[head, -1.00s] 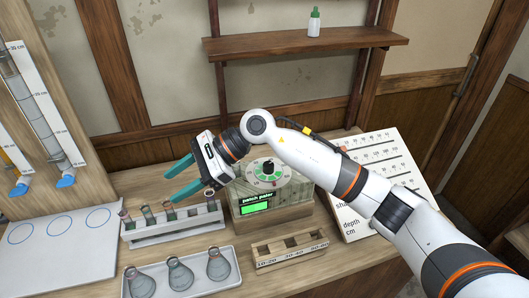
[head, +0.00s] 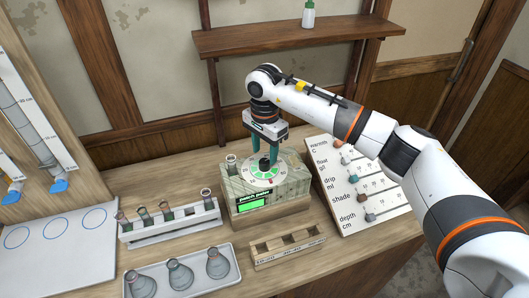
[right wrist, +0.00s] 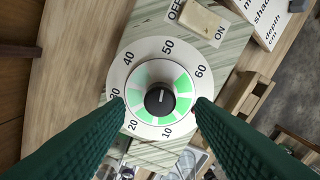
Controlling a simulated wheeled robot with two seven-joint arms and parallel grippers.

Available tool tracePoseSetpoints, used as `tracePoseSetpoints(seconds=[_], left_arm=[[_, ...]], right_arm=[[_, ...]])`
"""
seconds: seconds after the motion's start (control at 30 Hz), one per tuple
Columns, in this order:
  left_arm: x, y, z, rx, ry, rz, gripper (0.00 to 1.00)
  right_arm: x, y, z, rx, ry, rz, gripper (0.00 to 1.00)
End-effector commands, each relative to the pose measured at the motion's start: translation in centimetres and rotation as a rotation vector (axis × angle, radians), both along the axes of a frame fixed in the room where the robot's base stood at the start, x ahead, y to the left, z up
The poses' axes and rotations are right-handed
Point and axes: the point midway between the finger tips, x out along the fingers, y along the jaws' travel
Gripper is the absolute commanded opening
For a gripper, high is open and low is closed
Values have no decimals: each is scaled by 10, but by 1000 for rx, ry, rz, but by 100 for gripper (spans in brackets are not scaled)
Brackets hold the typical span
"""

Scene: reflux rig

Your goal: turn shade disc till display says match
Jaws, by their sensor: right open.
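The shade disc (head: 252,177), a round white dial with green sectors and a dark central knob (head: 264,164), sits on top of a pale green streaked box (head: 292,187). In the right wrist view the disc (right wrist: 141,74) shows numbers around its rim, and the knob (right wrist: 160,99) has a white pointer line. The display (head: 252,204) on the box front is lit green; its text is too small to read. My right gripper (head: 266,156) points down over the disc, open, with its teal fingers on either side of the knob, apart from it. My left gripper is not in view.
A tube rack (head: 172,228) and a flask tray (head: 236,278) lie further left. A slider board (head: 347,212) is to the right. An OFF/ON switch (right wrist: 196,20) is beside the disc.

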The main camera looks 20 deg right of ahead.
Motion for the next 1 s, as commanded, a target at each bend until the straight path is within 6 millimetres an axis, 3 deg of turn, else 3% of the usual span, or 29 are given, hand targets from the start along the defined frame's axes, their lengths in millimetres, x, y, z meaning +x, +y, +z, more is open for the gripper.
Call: tracePoseSetpoints(seconds=[0.23,0.57,0.6,0.87,1.0], left_arm=[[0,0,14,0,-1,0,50],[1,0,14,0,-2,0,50],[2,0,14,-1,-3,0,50],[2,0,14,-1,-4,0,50],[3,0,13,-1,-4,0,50]], right_arm=[[-1,0,-29,0,1,0,50],[0,1,-35,0,-1,1,50],[0,1,-35,1,0,1,48],[0,1,-34,1,0,0,5],[0,1,-35,1,0,-3,5]])
